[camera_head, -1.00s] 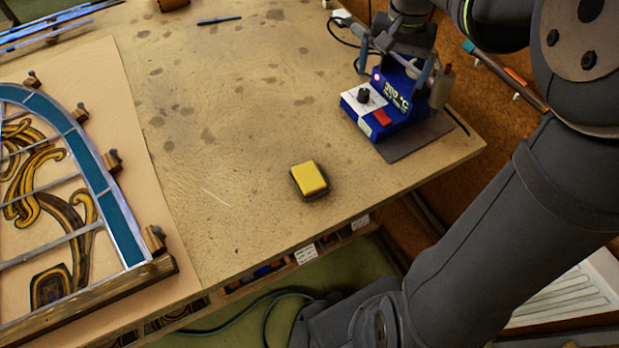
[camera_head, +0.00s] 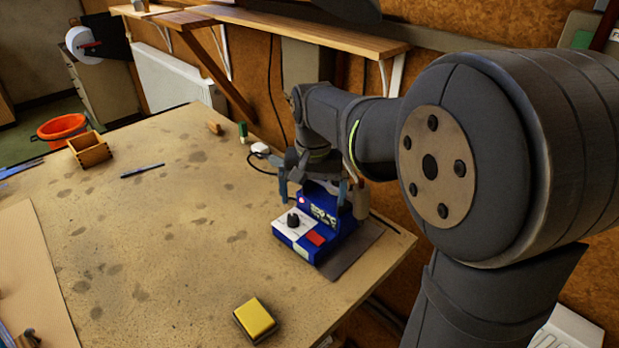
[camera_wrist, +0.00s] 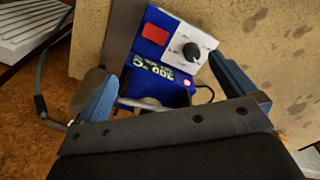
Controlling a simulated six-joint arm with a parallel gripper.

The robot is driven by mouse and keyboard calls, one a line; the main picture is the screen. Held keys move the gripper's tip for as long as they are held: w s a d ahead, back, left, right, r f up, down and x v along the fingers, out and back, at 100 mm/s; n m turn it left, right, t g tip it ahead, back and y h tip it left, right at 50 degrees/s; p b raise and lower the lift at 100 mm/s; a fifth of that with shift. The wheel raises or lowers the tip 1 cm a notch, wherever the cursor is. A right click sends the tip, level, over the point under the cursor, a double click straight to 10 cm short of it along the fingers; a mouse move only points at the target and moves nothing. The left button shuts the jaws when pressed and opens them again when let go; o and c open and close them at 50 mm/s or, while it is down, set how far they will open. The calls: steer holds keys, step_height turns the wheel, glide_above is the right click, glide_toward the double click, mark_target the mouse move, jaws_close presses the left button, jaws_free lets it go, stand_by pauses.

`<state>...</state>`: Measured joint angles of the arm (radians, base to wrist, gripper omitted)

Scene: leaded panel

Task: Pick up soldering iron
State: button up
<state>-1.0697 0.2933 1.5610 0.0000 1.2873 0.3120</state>
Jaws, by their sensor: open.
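The blue soldering station (camera_head: 297,240), with its white dial panel and red patch, stands on a dark mat (camera_head: 350,250) at the table's right edge. It also shows between my fingers in the wrist view (camera_wrist: 170,50). My gripper (camera_head: 313,187) is open, pointing down over the back of the station, with a blue finger to either side; it also shows in the wrist view (camera_wrist: 163,85). A grey-brown upright piece (camera_head: 361,198) stands just right of the right finger. I cannot tell whether it is the soldering iron or its holder. The iron is not clearly seen; my gripper covers that area.
A yellow sponge (camera_head: 255,318) lies near the table's front edge. A pen (camera_head: 142,171), a wooden box (camera_head: 90,148) and an orange bucket (camera_head: 62,128) are farther left. A wooden shelf (camera_head: 290,32) runs above the back edge. The middle of the table (camera_head: 170,240) is clear.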

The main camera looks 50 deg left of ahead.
steer(key=c, duration=1)
steer(key=shift+c, duration=0.2)
steer(key=w+a+r+n, duration=0.4)
steer(key=a+r+n, duration=0.1)
steer(key=a, duration=0.2)
steer(key=w+a+r+n, duration=0.3)
steer(key=a+r+n, duration=0.2)
steer(key=a, duration=0.3)
step_height(320, 180, down, 11)
steer(key=shift+w+d+f, duration=0.15)
steer(key=shift+w+a+f, duration=0.1)
steer(key=shift+a+f, duration=0.1)
steer(key=shift+f, duration=1.2)
steer(key=shift+a+f, duration=0.15)
steer(key=shift+f, duration=1.25)
